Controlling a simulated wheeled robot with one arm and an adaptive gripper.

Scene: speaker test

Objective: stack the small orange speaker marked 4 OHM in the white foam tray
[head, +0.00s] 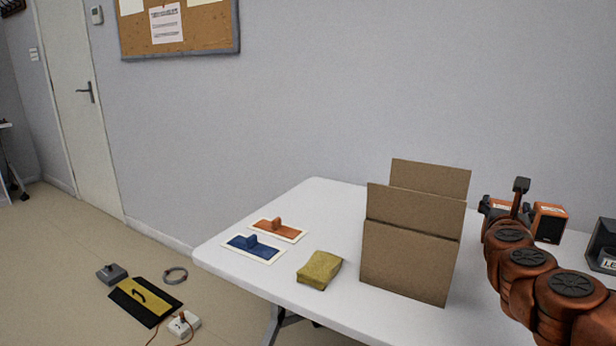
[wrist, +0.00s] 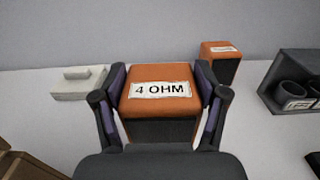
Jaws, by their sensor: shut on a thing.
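An orange speaker (wrist: 155,82) with a white "4 OHM" label and a dark front is between the fingers of my gripper (wrist: 161,75) in the wrist view. The fingers are shut on its two sides. In the head view my gripper (head: 520,205) is at the right, behind the cardboard box, and partly hides the orange speakers there. I cannot tell whether the held speaker touches the table. A pale flat piece with a raised block (wrist: 80,83) lies left of my gripper in the wrist view; I cannot tell whether it is the white foam tray.
A second orange speaker (wrist: 220,62) stands behind and right, also in the head view (head: 549,224). A dark bin (wrist: 296,80) with black round parts is further right. An open cardboard box (head: 408,262), a yellow sponge (head: 320,270), and orange (head: 278,231) and blue (head: 254,248) handled pads share the table.

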